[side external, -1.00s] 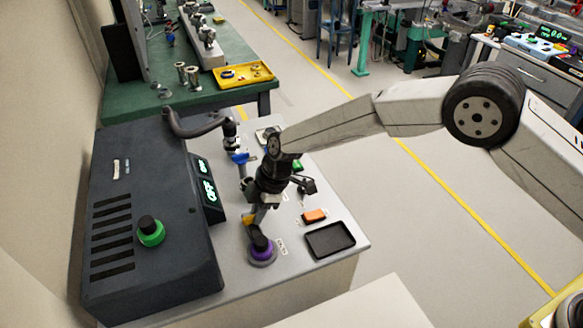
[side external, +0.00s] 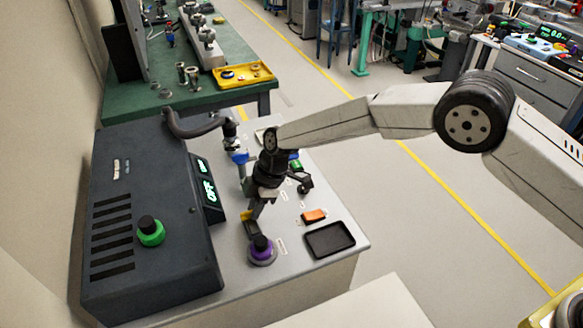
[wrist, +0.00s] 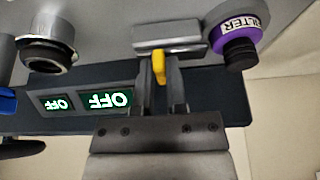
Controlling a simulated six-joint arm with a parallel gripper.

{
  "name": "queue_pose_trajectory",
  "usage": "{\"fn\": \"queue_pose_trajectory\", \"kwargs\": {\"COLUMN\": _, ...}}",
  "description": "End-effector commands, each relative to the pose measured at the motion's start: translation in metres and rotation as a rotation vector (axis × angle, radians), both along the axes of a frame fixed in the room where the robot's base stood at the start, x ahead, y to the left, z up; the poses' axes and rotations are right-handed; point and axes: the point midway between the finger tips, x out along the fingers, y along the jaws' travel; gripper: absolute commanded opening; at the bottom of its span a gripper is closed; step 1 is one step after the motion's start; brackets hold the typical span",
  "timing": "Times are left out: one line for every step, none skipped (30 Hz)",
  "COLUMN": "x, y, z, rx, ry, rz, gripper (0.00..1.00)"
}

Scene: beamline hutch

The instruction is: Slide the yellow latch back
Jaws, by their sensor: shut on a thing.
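The yellow latch (wrist: 159,67) is a small upright tab beside a grey metal block, at top centre in the wrist view. In the side view, a bit of its yellow (side external: 247,214) shows by my fingertips, partly hidden. My gripper (wrist: 161,78) is shut on the latch, with one finger on each side of it. In the side view my gripper (side external: 253,210) reaches down, tilted, to the grey bench top.
A purple filter knob (side external: 262,249) stands close in front of the latch. The dark console (side external: 145,270) with OFF displays (wrist: 109,99) is to the left. An orange block (side external: 314,216) and black tray (side external: 330,239) lie right.

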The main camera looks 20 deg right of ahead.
Motion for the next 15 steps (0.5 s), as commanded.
{"fn": "queue_pose_trajectory", "kwargs": {"x": 0.0055, "y": -0.0010, "z": 0.0018, "rx": 0.004, "ry": -0.018, "rz": -0.006, "gripper": 0.00}}
{"fn": "queue_pose_trajectory", "kwargs": {"x": 0.0056, "y": -0.0010, "z": 0.0018, "rx": 0.004, "ry": -0.019, "rz": -0.007, "gripper": 0.22}}
{"fn": "queue_pose_trajectory", "kwargs": {"x": 0.0057, "y": -0.0011, "z": 0.0018, "rx": 0.004, "ry": -0.018, "rz": -0.008, "gripper": 0.35}}
{"fn": "queue_pose_trajectory", "kwargs": {"x": 0.0055, "y": -0.0009, "z": 0.0017, "rx": 0.004, "ry": -0.018, "rz": -0.008, "gripper": 0.44}}
{"fn": "queue_pose_trajectory", "kwargs": {"x": 0.0053, "y": -0.0009, "z": 0.0017, "rx": 0.004, "ry": -0.018, "rz": -0.007, "gripper": 0.51}}
{"fn": "queue_pose_trajectory", "kwargs": {"x": 0.0049, "y": -0.0008, "z": 0.0016, "rx": 0.003, "ry": -0.017, "rz": -0.007, "gripper": 0.51}}
{"fn": "queue_pose_trajectory", "kwargs": {"x": 0.0047, "y": -0.0007, "z": 0.0015, "rx": 0.003, "ry": -0.016, "rz": -0.006, "gripper": 0.51}}
{"fn": "queue_pose_trajectory", "kwargs": {"x": 0.0044, "y": -0.0006, "z": 0.0014, "rx": 0.003, "ry": -0.015, "rz": -0.005, "gripper": 0.51}}
{"fn": "queue_pose_trajectory", "kwargs": {"x": 0.0041, "y": -0.0006, "z": 0.0014, "rx": 0.003, "ry": -0.014, "rz": -0.005, "gripper": 0.51}}
{"fn": "queue_pose_trajectory", "kwargs": {"x": 0.0039, "y": -0.0005, "z": 0.0013, "rx": 0.003, "ry": -0.014, "rz": -0.005, "gripper": 0.51}}
{"fn": "queue_pose_trajectory", "kwargs": {"x": 0.0037, "y": -0.0005, "z": 0.0012, "rx": 0.003, "ry": -0.013, "rz": -0.004, "gripper": 0.51}}
{"fn": "queue_pose_trajectory", "kwargs": {"x": 0.0035, "y": -0.0004, "z": 0.0011, "rx": 0.003, "ry": -0.012, "rz": -0.004, "gripper": 0.51}}
{"fn": "queue_pose_trajectory", "kwargs": {"x": 0.0034, "y": -0.0004, "z": 0.0011, "rx": 0.003, "ry": -0.012, "rz": -0.004, "gripper": 0.51}}
{"fn": "queue_pose_trajectory", "kwargs": {"x": 0.0033, "y": -0.0003, "z": 0.0013, "rx": 0.003, "ry": -0.012, "rz": -0.004, "gripper": 0.51}}
{"fn": "queue_pose_trajectory", "kwargs": {"x": 0.0032, "y": -0.0005, "z": 0.0017, "rx": 0.003, "ry": -0.011, "rz": -0.004, "gripper": 0.51}}
